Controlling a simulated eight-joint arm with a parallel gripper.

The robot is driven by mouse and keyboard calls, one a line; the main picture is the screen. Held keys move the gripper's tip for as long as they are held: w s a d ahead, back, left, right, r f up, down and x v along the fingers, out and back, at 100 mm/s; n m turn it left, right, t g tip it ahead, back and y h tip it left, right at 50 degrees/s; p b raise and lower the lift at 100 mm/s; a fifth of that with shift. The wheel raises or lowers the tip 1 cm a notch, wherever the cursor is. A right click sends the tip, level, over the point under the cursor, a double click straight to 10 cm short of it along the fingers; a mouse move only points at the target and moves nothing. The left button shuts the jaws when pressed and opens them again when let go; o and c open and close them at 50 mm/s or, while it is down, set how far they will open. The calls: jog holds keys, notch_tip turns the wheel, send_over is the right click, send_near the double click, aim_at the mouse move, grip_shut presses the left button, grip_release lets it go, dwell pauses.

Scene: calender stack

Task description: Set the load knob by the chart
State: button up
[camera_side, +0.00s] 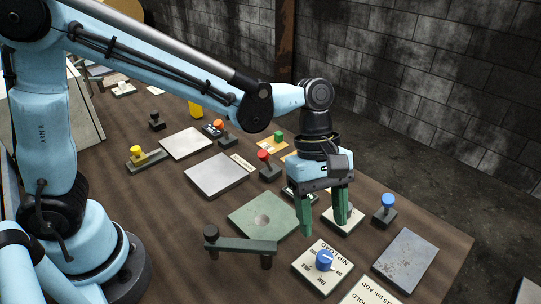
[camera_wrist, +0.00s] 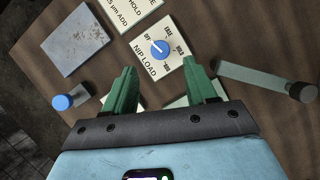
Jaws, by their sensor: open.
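The blue load knob (camera_side: 324,260) stands on a cream plate (camera_side: 309,278) marked NIP LOAD. In the wrist view the knob (camera_wrist: 159,49) carries a white line that seems to point up-left, toward a label that looks like OFF.
A green bar on posts (camera_side: 240,244) stands left of the knob plate. A grey metal plate (camera_side: 405,259) lies to its right, with a blue-topped button (camera_side: 387,204) behind. A green plate (camera_side: 262,218) and a red-topped lever (camera_side: 264,160) are farther back left.

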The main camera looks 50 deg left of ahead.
aim_at(325, 256)
jog(key=x, duration=0.7)
jog(key=shift+f, duration=0.1)
jog(key=shift+c, duration=0.5)
jog(key=c, duration=1)
